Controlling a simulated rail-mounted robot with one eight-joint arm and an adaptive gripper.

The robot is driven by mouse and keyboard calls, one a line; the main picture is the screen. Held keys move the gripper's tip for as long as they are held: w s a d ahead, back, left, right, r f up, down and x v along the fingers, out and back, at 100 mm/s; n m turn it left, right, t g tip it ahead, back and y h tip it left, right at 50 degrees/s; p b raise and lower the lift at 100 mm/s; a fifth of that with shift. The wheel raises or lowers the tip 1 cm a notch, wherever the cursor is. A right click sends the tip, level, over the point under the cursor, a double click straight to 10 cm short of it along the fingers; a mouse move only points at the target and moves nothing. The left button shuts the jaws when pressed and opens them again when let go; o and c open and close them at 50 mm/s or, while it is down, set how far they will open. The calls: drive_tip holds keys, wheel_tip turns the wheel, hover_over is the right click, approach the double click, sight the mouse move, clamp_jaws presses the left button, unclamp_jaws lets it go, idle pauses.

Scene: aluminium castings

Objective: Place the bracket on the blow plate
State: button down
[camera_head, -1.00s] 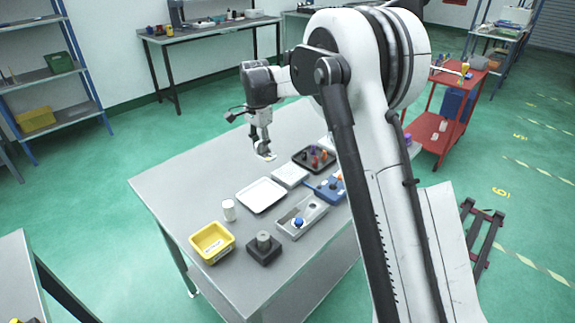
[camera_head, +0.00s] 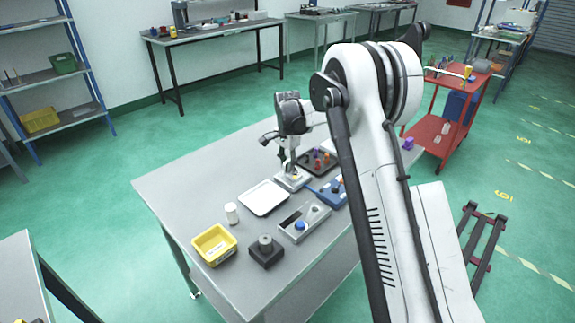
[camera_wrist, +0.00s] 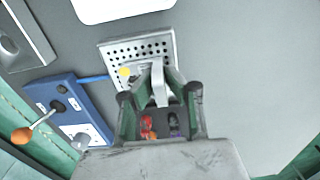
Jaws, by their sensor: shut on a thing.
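The blow plate (camera_wrist: 116,50) is a pale square plate with rows of dark holes in the wrist view. In the head view the blow plate (camera_head: 281,183) is partly hidden by my gripper (camera_head: 291,173). My gripper (camera_wrist: 160,98) is shut on the bracket (camera_wrist: 158,77), a small light-grey piece. The bracket is over the near part of the plate in the wrist view. I cannot tell whether it touches the plate. In the head view the bracket is too small to make out.
A blue unit with an orange-knobbed lever (camera_wrist: 68,108) stands close to the plate. A black tray (camera_head: 329,168) with coloured pieces lies behind it. A white tray (camera_head: 264,199), white cylinder (camera_head: 231,214), yellow bin (camera_head: 213,258) and grey box (camera_head: 316,219) stand nearer. The table's left side is clear.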

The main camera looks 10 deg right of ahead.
drive_tip(key=shift+f, duration=0.15)
drive_tip(key=c, duration=1.8)
unclamp_jaws()
